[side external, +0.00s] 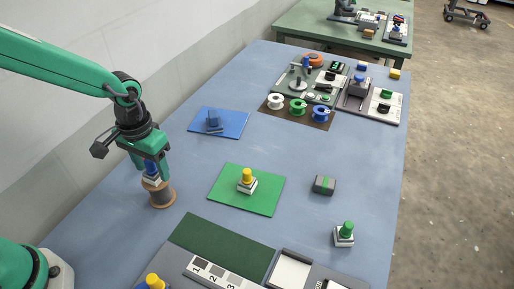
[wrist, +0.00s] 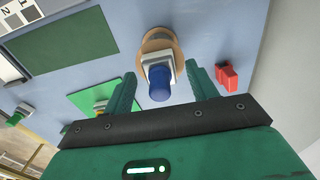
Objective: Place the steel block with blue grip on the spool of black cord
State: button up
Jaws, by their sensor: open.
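The steel block with blue grip (side external: 151,170) is upright on the top flange of a wooden spool (side external: 161,197), apparently resting on it. My gripper (side external: 150,166) is open around the block. In the wrist view its two fingers (wrist: 161,76) stand on either side of the grip, with gaps visible.
A green mat (side external: 226,205) with a yellow-grip block (side external: 247,180) lies right of the spool. A blue mat (side external: 230,116) lies farther back. A red object (wrist: 227,77) stands near the right finger. White, green and blue spools (side external: 297,108) stand on a brown board.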

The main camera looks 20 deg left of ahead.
notch_tip(320, 180, up, 12)
jog(key=shift+r, duration=0.15)
dwell(0.6)
dwell(0.5)
jog(key=s+a+r+t, duration=0.3)
jog(key=s+a+t, duration=0.2)
jog(key=s+a, duration=0.4)
jog(key=shift+s+a+t, duration=0.25)
jog(key=shift+s+t, duration=0.05)
jog(key=shift+s, duration=0.5)
